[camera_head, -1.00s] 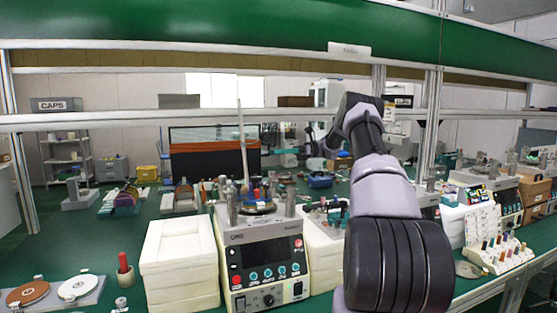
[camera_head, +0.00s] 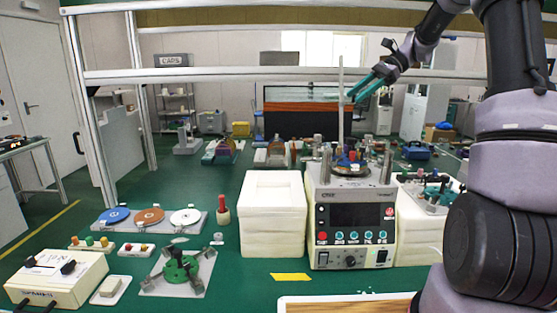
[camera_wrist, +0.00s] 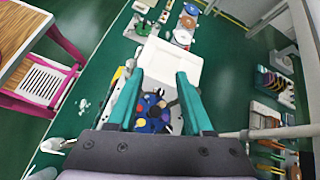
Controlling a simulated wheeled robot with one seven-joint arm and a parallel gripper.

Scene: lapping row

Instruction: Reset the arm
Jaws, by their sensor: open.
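My gripper (camera_head: 362,92) is raised above the bench, just behind and above the lapping machine (camera_head: 352,216) in the head view. In the wrist view my gripper (camera_wrist: 158,82) shows two teal fingers spread apart with nothing held between them. My arm reaches in from the right side of the head view. Below the fingers, the wrist view shows the blue top of the machine (camera_wrist: 152,112) with small coloured parts on it, partly hidden by the fingers.
White foam blocks (camera_head: 272,240) stand left of the machine. A tray of coloured discs (camera_head: 150,217), a green fixture (camera_head: 180,268) and a switch box (camera_head: 58,277) sit on the left. A metal shelf rail (camera_head: 230,75) crosses near my gripper. A wooden-topped pink-framed table (camera_wrist: 22,32) shows in the wrist view.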

